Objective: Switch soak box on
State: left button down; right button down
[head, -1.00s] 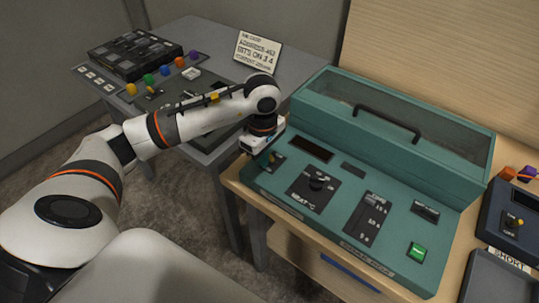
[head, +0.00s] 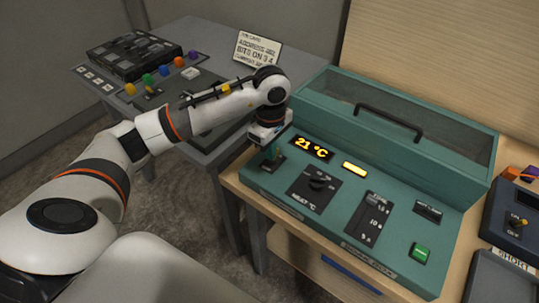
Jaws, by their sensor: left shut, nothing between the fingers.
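The soak box (head: 300,225) is a teal console with a clear-lidded chamber and a black handle (head: 389,121). Its display (head: 311,148) is lit and reads "21 °C" in amber. A small amber indicator (head: 355,169) beside it is lit too. The power switch (head: 270,163) is at the panel's left end, partly hidden by my gripper. My left gripper (head: 274,150) is shut and empty, pointing down right at this switch; I cannot tell if it touches it. A heat knob (head: 322,182), a slider (head: 376,220) and a green button (head: 421,252) also sit on the panel. My right gripper is out of view.
A grey table (head: 215,40) at the back left holds a black unit (head: 135,52), several coloured knobs and a card (head: 257,50). A dark device (head: 515,215) and a grey tray (head: 497,278) stand at the right on the wooden bench (head: 455,270).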

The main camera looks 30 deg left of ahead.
aim_at(269, 167)
pick_arm(q)
jog(key=shift+s, duration=0.1)
notch_tip(269, 167, up, 7)
jog(key=p, duration=0.3)
jog(key=shift+s+p, duration=0.4)
dwell(0.6)
